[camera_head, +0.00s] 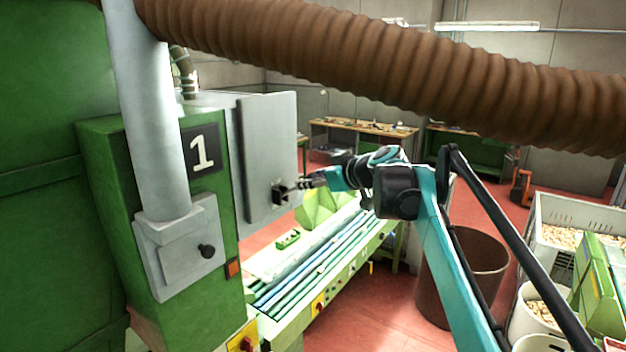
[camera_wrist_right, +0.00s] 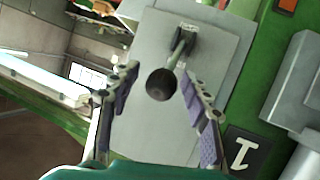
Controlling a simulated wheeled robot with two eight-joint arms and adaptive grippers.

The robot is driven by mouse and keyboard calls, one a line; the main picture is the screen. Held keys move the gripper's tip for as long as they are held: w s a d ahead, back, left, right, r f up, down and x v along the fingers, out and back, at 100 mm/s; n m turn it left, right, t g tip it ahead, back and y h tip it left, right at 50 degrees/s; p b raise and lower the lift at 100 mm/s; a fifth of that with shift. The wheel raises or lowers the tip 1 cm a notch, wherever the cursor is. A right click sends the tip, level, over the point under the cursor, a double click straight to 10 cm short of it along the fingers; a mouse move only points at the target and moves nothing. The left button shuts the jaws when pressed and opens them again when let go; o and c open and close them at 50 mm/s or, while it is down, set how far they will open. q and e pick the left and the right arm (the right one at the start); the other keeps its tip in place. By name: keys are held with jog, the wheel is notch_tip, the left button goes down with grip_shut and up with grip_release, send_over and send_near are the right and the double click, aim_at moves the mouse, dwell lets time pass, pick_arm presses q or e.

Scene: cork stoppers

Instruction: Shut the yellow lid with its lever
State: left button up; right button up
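A flat grey lid (camera_head: 268,150) stands open on the green machine marked 1; it looks grey, not yellow. Its lever (camera_head: 280,193) is on the face turned to the right. In the right wrist view the lever has a round black knob (camera_wrist_right: 161,84) on a metal stem, mounted on the grey lid (camera_wrist_right: 165,125). My right gripper (camera_head: 303,183) reaches in from the right at the lever. In the wrist view its fingers (camera_wrist_right: 158,76) are spread, one on each side of the knob, with gaps visible. My left gripper is not in view.
A thick brown hose (camera_head: 400,60) crosses the upper view. A second grey box with a black knob (camera_head: 207,251) is on the machine's near face. A green conveyor (camera_head: 318,262) lies below my right arm. A brown bin (camera_head: 485,262) and cork-filled containers (camera_head: 560,212) stand right.

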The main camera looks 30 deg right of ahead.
jog(key=v, duration=1.2)
jog(key=shift+a, duration=0.1)
dwell(0.7)
